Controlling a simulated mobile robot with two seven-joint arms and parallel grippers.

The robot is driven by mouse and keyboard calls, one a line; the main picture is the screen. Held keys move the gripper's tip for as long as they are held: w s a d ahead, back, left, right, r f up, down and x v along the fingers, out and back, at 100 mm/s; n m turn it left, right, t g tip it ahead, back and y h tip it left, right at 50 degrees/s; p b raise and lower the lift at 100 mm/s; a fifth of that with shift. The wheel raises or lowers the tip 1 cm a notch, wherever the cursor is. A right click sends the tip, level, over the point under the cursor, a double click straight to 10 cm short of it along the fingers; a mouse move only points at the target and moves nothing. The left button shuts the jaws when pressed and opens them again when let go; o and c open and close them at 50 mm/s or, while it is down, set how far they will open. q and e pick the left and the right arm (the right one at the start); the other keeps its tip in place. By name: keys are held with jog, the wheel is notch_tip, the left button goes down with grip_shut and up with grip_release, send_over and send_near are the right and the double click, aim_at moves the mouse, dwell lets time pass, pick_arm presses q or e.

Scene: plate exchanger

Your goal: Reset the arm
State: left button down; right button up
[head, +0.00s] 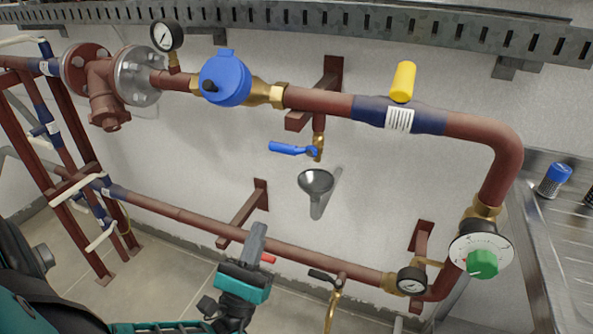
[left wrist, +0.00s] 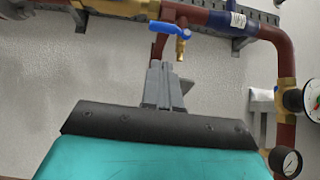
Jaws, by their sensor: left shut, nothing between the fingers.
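My left gripper (head: 258,240) shows in the lower middle of the head view, in front of the lower brown pipe. Its grey fingers are together, with nothing between them. In the left wrist view the shut fingers (left wrist: 160,85) point up toward the wall, below the tap with a blue lever (left wrist: 170,30). My right gripper is not seen in either view.
Brown pipes (head: 325,101) run along the wall, with a blue meter (head: 225,80), a yellow handle (head: 403,80), a blue-lever tap (head: 290,148), a funnel (head: 316,183) and a green knob (head: 482,264). A metal sink (head: 560,240) stands at the right.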

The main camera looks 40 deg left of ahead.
pick_arm(q)
notch_tip(320, 180, down, 14)
jog(key=s+n+g+y+p, duration=0.2)
jog(key=n+g+p, duration=0.2)
jog(key=n+g, duration=1.2)
jog(key=s+d+f+n+g+h+p, duration=0.1)
jog(key=s+d+f+n+h, duration=0.15)
jog(key=d+n+h, duration=0.35)
jog(key=d+r+n+t+h+p, duration=0.1)
jog(key=d+r+n+h, duration=0.2)
jog(key=d+r+n, duration=0.3)
jog(key=d+n, duration=0.1)
jog(key=n, duration=0.2)
jog(key=shift+d+r+n+t+h+p, duration=0.3)
jog(key=shift+d+h+p, duration=0.05)
jog(key=shift+h+p, duration=0.05)
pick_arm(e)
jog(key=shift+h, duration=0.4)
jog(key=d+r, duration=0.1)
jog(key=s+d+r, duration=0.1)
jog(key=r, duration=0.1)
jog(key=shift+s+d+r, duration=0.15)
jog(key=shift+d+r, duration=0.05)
